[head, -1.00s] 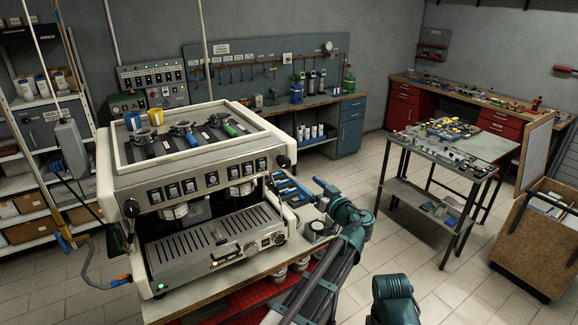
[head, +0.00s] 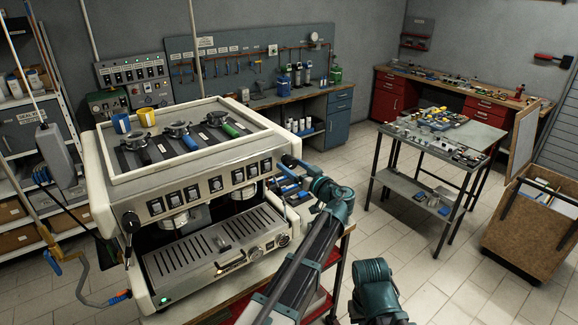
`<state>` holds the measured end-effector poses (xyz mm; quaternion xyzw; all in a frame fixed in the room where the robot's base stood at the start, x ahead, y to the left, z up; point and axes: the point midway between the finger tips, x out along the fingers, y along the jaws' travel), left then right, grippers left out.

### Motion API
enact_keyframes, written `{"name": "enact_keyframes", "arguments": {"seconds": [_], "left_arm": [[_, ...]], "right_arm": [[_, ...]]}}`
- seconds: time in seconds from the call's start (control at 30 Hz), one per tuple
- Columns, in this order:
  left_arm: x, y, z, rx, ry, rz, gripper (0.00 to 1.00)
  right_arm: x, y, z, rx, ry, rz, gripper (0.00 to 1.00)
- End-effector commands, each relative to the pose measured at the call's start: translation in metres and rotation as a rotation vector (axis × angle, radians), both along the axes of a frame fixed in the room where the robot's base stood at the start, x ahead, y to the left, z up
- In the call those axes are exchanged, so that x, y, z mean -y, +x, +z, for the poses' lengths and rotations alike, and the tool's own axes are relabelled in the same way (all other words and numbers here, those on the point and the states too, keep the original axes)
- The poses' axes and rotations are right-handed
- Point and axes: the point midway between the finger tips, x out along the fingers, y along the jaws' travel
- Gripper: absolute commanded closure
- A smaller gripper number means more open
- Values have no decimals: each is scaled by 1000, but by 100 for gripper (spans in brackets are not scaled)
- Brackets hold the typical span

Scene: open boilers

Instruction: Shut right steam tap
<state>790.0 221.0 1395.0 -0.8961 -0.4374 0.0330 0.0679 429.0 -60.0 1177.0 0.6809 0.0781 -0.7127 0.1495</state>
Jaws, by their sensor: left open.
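The espresso machine (head: 210,183) stands on a bench at the left, its front panel facing me. The right steam tap (head: 286,159) is a black knob at the upper right end of this panel. My left gripper (head: 294,163) is beside the tap, its arm reaching up from the bottom of the view. The jaws are small and partly overlap the tap. I see them as open, and cannot tell whether they touch the knob or surround it. My right gripper is not in view. The left steam tap (head: 131,221) is a black knob at the panel's other end.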

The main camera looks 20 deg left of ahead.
Motion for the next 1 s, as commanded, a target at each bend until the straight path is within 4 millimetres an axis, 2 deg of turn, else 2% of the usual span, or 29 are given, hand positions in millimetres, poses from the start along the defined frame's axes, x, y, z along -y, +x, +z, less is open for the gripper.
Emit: {"name": "enact_keyframes", "arguments": {"seconds": [0.07, 0.5, 0.53, 0.77, 1.0], "left_arm": [[0, 0, 0, 0, 0, 0, 18], [0, 0, 0, 0, 0, 0, 97], [0, 0, 0, 0, 0, 0, 100], [0, 0, 0, -17, 14, 0, 100], [0, -1, 0, -115, 90, 0, 100]], "right_arm": [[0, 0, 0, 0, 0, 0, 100], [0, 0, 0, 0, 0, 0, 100], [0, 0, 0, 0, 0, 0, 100], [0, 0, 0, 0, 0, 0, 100], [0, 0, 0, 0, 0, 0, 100]]}}
